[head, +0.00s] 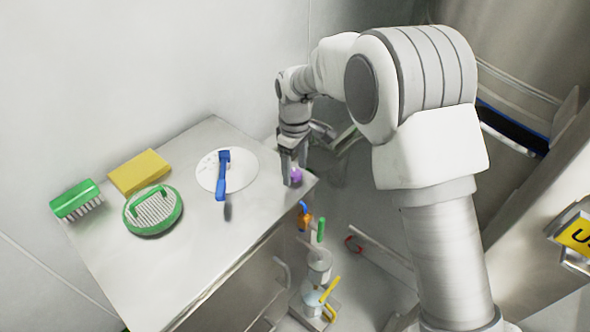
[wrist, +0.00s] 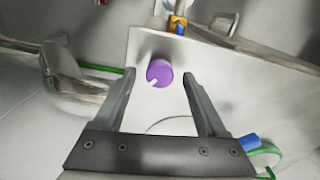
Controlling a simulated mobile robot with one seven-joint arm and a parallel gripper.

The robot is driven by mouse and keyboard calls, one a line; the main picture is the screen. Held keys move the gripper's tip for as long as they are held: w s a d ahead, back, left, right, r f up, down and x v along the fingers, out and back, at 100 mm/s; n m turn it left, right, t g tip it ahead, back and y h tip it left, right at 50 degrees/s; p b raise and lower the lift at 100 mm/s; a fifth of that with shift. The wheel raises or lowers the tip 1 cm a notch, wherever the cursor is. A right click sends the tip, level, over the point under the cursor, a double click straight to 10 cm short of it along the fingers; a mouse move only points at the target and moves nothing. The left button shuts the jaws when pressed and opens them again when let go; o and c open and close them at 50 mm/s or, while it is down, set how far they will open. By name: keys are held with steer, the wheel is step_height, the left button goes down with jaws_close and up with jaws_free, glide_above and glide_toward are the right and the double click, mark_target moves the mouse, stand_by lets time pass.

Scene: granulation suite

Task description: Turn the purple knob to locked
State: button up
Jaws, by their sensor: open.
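The purple knob (wrist: 160,72) sits on the light counter top near its corner. In the wrist view it is a round purple cap with a short white mark pointing to the lower left. My gripper (wrist: 158,82) is open, with one finger on each side of the knob and visible gaps between. In the head view my gripper (head: 291,180) points down at the counter's right corner, and the knob (head: 296,175) shows partly behind a finger. No lock label can be read.
On the counter (head: 150,270) are a white disc (head: 206,182) with a blue tool (head: 222,175), a yellow sponge (head: 139,171), a green brush (head: 77,200) and a green round brush (head: 152,211). Coloured fittings (head: 305,219) stand beyond the right edge. A wall rises behind.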

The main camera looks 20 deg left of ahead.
steer(key=shift+f, duration=0.25)
jaws_close()
steer(key=shift+r+m, duration=0.1)
steer(key=shift+m, duration=0.2)
steer(key=m+p, duration=0.2)
steer(key=m, duration=0.2)
steer(key=shift+m, duration=0.3)
steer(key=shift+m+p, duration=0.45)
steer(key=shift+m, duration=2.15)
